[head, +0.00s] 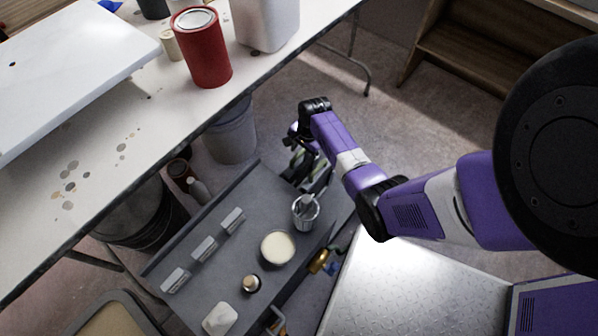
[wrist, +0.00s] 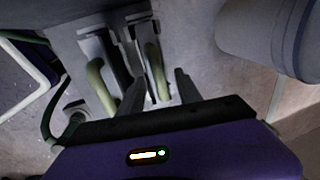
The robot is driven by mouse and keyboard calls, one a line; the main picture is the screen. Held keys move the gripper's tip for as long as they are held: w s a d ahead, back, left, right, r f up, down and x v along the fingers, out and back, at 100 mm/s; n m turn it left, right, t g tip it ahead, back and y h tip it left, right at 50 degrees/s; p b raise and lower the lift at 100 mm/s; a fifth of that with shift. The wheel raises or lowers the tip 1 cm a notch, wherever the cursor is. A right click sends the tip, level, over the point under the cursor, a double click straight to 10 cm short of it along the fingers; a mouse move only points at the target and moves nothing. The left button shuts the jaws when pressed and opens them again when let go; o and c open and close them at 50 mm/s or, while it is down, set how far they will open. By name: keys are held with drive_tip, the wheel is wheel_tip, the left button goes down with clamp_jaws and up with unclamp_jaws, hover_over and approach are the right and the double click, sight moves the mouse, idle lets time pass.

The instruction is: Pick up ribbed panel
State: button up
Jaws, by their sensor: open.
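My gripper (wrist: 160,88) is open, with its two dark fingers apart at the lower middle of the wrist view. Ahead of the fingers is a pale grey slotted piece (wrist: 112,48) with dark gaps and olive-green curved parts; I cannot tell whether it is the ribbed panel. The fingers overlap its lower part in the picture, and I cannot tell whether they touch it. In the head view my gripper (head: 306,160) reaches down by the upper right end of a dark grey work surface (head: 215,265). Nothing in the head view is clearly a ribbed panel.
On the dark surface are a metal cup with tools (head: 305,211), a cream-filled round container (head: 278,248) and several small pale blocks. A grey bucket (head: 230,135) stands close left of my gripper. A spotted white table (head: 110,140) bears a red can (head: 203,48).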

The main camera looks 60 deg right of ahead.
drive_tip(key=shift+w+f+b, duration=0.2)
drive_tip(key=shift+f+b, duration=0.1)
drive_tip(key=shift+f, duration=0.75)
clamp_jaws()
idle(0.6)
